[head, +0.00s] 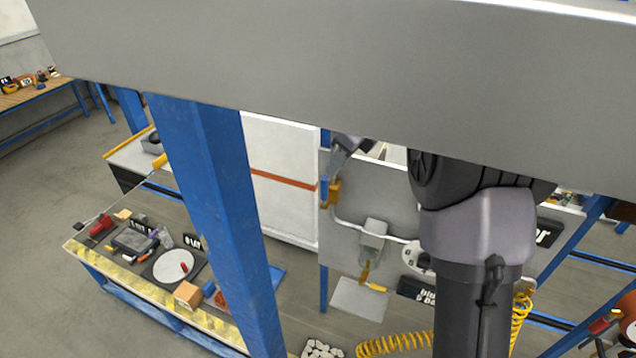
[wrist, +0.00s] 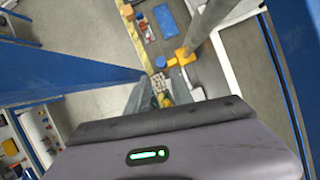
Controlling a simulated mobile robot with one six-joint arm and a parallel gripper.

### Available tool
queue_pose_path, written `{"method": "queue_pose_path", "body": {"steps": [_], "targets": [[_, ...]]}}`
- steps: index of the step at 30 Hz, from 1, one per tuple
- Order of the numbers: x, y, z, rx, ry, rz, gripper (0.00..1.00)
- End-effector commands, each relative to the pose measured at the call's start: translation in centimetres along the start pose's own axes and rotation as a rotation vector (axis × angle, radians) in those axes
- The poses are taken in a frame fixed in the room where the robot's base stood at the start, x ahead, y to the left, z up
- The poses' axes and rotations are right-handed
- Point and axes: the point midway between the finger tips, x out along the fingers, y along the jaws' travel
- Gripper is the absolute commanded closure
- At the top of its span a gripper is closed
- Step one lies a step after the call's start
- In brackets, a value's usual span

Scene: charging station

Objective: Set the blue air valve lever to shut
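The air valve has a small blue lever (head: 324,188) on an orange-yellow body (head: 333,194), fixed to the grey pipe at the left edge of the upright panel. In the wrist view the yellow valve body (wrist: 184,56) sits on the pipe above my fingers, with a small blue part (wrist: 160,62) at its left. My gripper (wrist: 160,78) points toward the valve area, with its two grey fingers apart and nothing seen between them but background. In the head view only a grey piece of my gripper shows just above the valve; its fingertips are hard to make out. I cannot tell any contact with the lever.
A blue post (head: 215,200) stands left of the valve. A workbench (head: 140,285) with tools and a white disc is at lower left. A yellow coiled hose (head: 395,343) hangs at lower right. A grey beam (head: 330,65) crosses the top of the view.

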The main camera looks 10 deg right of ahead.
Motion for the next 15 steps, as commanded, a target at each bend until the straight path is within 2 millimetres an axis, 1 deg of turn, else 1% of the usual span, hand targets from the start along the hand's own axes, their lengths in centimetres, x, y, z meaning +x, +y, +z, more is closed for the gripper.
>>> {"method": "queue_pose_path", "body": {"steps": [1,6,12,15], "targets": [[1.3,0.1,-0.1,0.0,0.002,0.003,0.72],[5.1,0.1,0.0,-0.001,0.002,0.003,0.72],[9.1,0.1,-0.1,-0.001,0.002,0.002,0.72],[10.6,0.1,0.0,-0.001,0.001,0.001,0.72]]}}
